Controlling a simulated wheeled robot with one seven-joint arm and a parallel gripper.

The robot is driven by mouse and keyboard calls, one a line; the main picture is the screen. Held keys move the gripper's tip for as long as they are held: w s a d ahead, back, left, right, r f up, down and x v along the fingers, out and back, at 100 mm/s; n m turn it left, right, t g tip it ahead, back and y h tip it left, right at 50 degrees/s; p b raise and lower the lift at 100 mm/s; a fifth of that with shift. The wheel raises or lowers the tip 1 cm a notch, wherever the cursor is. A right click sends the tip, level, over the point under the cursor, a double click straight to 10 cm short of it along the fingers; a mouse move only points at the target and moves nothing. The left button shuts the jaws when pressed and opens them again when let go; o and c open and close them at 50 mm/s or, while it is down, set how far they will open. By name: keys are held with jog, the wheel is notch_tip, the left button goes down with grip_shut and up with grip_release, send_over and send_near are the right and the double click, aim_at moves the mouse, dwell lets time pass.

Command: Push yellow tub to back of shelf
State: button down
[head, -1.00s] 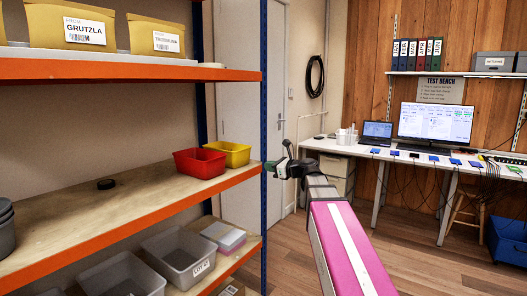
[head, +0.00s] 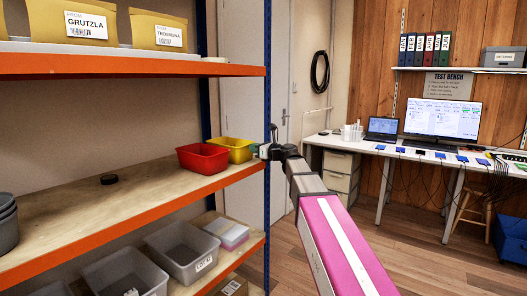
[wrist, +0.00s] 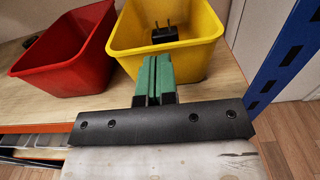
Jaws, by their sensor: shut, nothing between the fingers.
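The yellow tub (head: 236,147) stands upright on the middle shelf (head: 110,222), near its right end. It also shows in the wrist view (wrist: 205,58), with a small black plug-like item (wrist: 165,34) inside. My gripper (wrist: 155,62) has green fingers pressed together with nothing between them. The fingertips are at the tub's near wall; whether they touch it I cannot tell. In the head view my gripper (head: 262,151) is at the shelf's right end beside the tub, its fingers hard to make out.
A red tub (head: 203,157) stands just left of the yellow one and also shows in the wrist view (wrist: 66,52). A blue upright post (wrist: 285,55) is close on the right. A black disc (head: 108,180) lies further left on the shelf.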

jog(key=shift+x, duration=1)
send_near(215, 140)
jog(key=x, duration=0.5)
jog(key=shift+s, duration=0.1)
